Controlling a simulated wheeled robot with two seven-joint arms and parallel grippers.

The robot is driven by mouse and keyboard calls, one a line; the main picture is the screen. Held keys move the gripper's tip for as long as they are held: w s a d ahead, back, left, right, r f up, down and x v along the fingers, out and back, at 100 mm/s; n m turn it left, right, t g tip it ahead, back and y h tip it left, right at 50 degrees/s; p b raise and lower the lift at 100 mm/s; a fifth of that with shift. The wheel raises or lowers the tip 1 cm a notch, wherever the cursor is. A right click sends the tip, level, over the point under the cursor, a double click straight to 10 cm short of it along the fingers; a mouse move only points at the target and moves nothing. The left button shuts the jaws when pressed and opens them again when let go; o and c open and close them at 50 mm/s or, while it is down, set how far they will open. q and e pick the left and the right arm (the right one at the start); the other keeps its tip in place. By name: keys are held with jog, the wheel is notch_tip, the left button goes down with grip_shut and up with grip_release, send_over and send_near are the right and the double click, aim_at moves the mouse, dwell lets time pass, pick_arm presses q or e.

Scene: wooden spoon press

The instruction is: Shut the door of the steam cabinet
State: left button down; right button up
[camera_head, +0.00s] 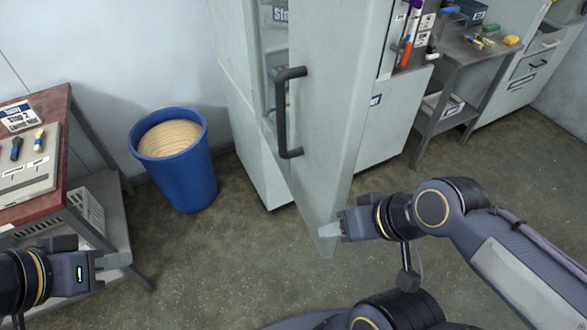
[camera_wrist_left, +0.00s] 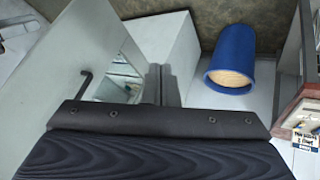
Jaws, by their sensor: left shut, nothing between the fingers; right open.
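The steam cabinet (camera_head: 240,110) stands at the back middle, pale grey. Its door (camera_head: 335,90) hangs open, swung out toward me, with a dark bar handle (camera_head: 283,115) on the side facing left. A gap beside the door shows part of the interior. My right gripper (camera_head: 328,230) is open at the door's lower near corner; I cannot tell whether it touches. My left gripper (camera_head: 122,260) is shut and empty at the lower left, well away from the door. In the left wrist view, the door (camera_wrist_left: 75,60) is at left and the left fingers (camera_wrist_left: 162,85) are at centre.
A blue bin (camera_head: 180,175) with a pale round top stands left of the cabinet. A red-topped bench (camera_head: 60,135) is at far left, close to my left gripper. A grey workbench (camera_head: 470,50) stands at back right. The floor between bin and door is clear.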

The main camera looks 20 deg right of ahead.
pick_arm(q)
jog(key=w+d+r+m+g+h, duration=0.1)
jog(key=w+d+r+m, duration=0.1)
jog(key=d+r+m, duration=0.3)
jog(key=w+d+r+m+g+h, duration=0.1)
jog(key=w+d+r+m, duration=0.15)
jog(key=d, duration=0.35)
jog(key=m+g+h+p, duration=0.1)
jog(key=m+g+h, duration=0.15)
jog(key=m, duration=0.45)
send_near(330, 170)
jog(key=x, duration=0.5)
jog(key=shift+d+f+n+y, duration=0.2)
jog(key=shift+d+n+y, duration=0.05)
jog(key=shift+d+y, duration=0.2)
jog(key=shift+d+p, duration=0.15)
jog(key=shift+p, duration=0.15)
